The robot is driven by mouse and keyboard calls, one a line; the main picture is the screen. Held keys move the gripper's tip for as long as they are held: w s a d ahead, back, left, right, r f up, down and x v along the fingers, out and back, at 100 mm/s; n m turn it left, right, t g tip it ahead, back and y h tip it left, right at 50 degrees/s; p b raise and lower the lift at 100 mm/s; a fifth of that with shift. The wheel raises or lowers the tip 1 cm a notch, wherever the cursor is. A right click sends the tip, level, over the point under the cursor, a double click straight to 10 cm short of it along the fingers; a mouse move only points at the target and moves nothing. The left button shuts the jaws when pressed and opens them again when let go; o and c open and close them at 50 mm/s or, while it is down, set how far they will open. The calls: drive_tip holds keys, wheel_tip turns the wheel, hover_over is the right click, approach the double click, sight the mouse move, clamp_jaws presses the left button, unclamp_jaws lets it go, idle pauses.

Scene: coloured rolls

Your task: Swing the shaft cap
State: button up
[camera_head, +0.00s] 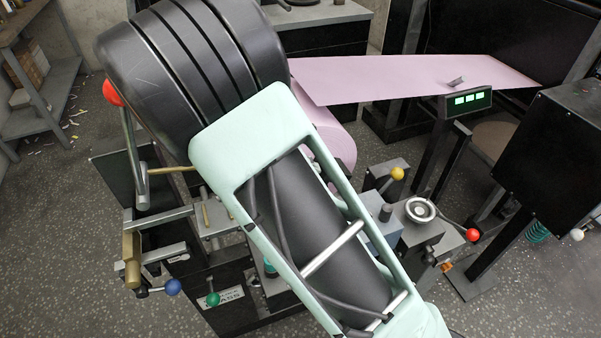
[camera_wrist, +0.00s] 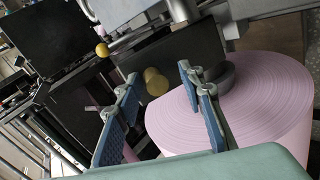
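The large pink roll (camera_wrist: 230,105) fills the right of the wrist view, with a dark core (camera_wrist: 218,78) at its middle. It shows partly in the head view (camera_head: 335,145), behind my arm. I cannot tell for certain which part is the shaft cap. My gripper (camera_wrist: 158,105) is open, its blue-padded fingers wide apart. Nothing shows between them as held. The right finger overlaps the roll's face in the picture; contact cannot be told. In the head view my arm hides the gripper.
A lever with a red ball (camera_head: 112,92) stands at the left. Blue (camera_head: 173,287) and green (camera_head: 213,299) knobs sit low on the machine. Yellow (camera_head: 397,173) and red (camera_head: 473,235) ball levers are at the right. A pink sheet (camera_head: 420,77) stretches behind. Open floor lies at left.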

wheel_tip(320, 180, up, 10)
idle(0.4)
drive_tip(key=shift+d+f, duration=0.15)
drive_tip(key=shift+d, duration=0.05)
drive_tip(key=c, duration=0.4)
drive_tip(key=d+f+m+g+y, duration=0.1)
drive_tip(key=d+m, duration=0.1)
drive_tip(key=w+d+f+m+g+y+p, duration=0.1)
drive_tip(key=d+m+g+y, duration=0.1)
drive_tip(key=d+m, duration=0.1)
drive_tip(key=d+f+m+g+y, duration=0.1)
drive_tip(key=d+m, duration=0.1)
drive_tip(key=shift+w+d+f+m+y+p, duration=0.2)
drive_tip(key=shift+f+m+y+p, duration=0.1)
drive_tip(key=shift+f+y+p, duration=0.1)
clamp_jaws()
drive_tip(key=w+d+m+y+p, duration=0.1)
drive_tip(key=w+d+m+y, duration=0.1)
drive_tip(key=d+m+y, duration=0.3)
drive_tip(key=w+d+m+y+p, duration=0.1)
drive_tip(key=w+d+m+y, duration=0.15)
drive_tip(key=d, duration=0.45)
drive_tip(key=s+a+f, duration=0.1)
drive_tip(key=a+f, duration=0.4)
drive_tip(key=f, duration=0.2)
drive_tip(key=shift+s+a+f+m+h, duration=0.3)
drive_tip(key=shift+m+h, duration=0.05)
drive_tip(key=shift+h, duration=0.1)
